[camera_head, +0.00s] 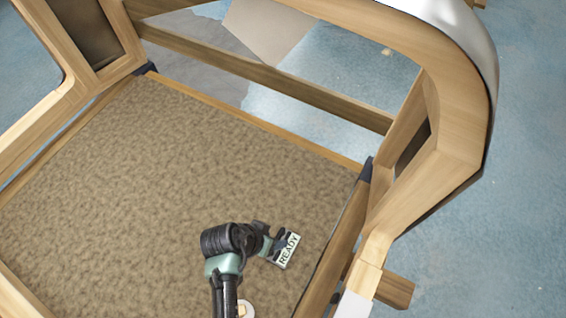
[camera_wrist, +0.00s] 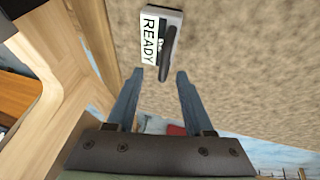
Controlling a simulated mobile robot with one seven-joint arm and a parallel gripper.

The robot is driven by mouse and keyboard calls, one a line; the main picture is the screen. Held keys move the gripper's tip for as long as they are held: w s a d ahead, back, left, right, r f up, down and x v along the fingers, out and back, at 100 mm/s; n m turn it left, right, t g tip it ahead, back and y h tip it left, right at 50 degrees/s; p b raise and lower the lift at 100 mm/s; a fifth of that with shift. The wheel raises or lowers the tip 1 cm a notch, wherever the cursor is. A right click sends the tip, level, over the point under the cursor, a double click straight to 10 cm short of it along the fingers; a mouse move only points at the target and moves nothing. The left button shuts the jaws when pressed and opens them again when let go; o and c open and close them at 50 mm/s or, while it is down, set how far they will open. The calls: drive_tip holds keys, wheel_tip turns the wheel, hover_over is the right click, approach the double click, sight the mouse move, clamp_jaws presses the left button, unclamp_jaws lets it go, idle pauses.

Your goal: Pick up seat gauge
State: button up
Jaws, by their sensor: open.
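The seat gauge appears to be the small pale block (camera_head: 287,250) labelled "READY", lying on the brown textured seat panel (camera_head: 130,170) near its right side. In the wrist view the seat gauge (camera_wrist: 150,38) shows its label and a dark handle standing off its face. My gripper (camera_wrist: 158,73) is open, its two blue-grey fingers apart and pointing at the gauge. The handle's lower end is roughly between the fingertips in the picture; I see no contact. In the head view my arm partly covers the gauge's left side and hides the fingers.
A curved wooden frame post (camera_head: 455,120) and a side rail (camera_head: 335,245) rise just right of the gauge. A wooden crossbar (camera_head: 260,75) spans the back. The seat panel left of my arm is clear. Wooden frame parts (camera_wrist: 65,60) also stand close on the left in the wrist view.

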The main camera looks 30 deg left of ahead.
sight(277, 238)
drive_tip(key=x, duration=0.4)
drive_tip(key=shift+w+a+f, duration=0.15)
drive_tip(key=shift+w+f, duration=0.1)
drive_tip(key=shift+f, duration=0.15)
clamp_jaws()
idle(1.1)
